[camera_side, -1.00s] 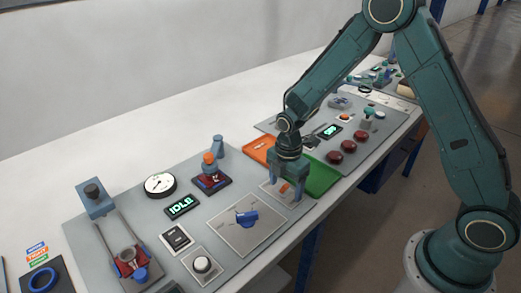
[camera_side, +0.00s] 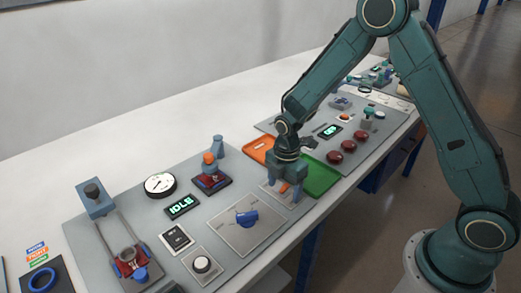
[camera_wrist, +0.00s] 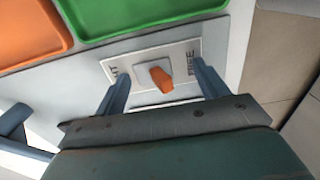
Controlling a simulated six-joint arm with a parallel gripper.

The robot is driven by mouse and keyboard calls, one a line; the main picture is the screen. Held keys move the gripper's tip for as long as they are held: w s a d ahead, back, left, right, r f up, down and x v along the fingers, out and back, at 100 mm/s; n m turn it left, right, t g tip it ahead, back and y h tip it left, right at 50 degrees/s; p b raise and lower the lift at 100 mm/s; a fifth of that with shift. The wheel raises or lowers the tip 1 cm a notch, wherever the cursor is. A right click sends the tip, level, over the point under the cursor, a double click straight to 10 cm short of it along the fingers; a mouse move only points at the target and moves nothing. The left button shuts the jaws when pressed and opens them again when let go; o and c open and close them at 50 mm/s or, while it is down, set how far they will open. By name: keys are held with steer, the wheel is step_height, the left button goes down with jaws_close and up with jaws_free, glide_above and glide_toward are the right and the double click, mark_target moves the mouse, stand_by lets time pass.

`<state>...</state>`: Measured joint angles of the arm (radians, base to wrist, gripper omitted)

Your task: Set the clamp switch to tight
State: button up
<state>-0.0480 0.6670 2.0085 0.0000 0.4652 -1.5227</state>
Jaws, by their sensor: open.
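The clamp switch is an orange lever (camera_wrist: 161,79) on a small grey block, set on a pale plate (camera_wrist: 133,68). The plate's right label reads FREE; the left label is partly hidden by a finger, with only its last letters showing. My gripper (camera_wrist: 162,80) is open and empty, with one finger on each side of the lever and gaps between them. In the side view my gripper (camera_side: 284,192) is low over the switch plate, and the orange lever (camera_side: 284,187) shows between its fingers. I cannot tell clearly which way the lever leans.
A green tray (camera_side: 321,179) and an orange tray (camera_side: 258,150) lie just behind the switch. A blue rotary knob (camera_side: 247,217) on a grey plate is nearby at front left. An IDLE display (camera_side: 182,207) and a gauge (camera_side: 160,185) stand farther left.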

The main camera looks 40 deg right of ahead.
mark_target(273, 188)
steer(key=shift+w, duration=2.35)
stand_by(0.7)
steer(key=shift+s, duration=0.35)
stand_by(0.4)
steer(key=shift+r, duration=0.15)
step_height(273, 188, up, 7)
stand_by(0.8)
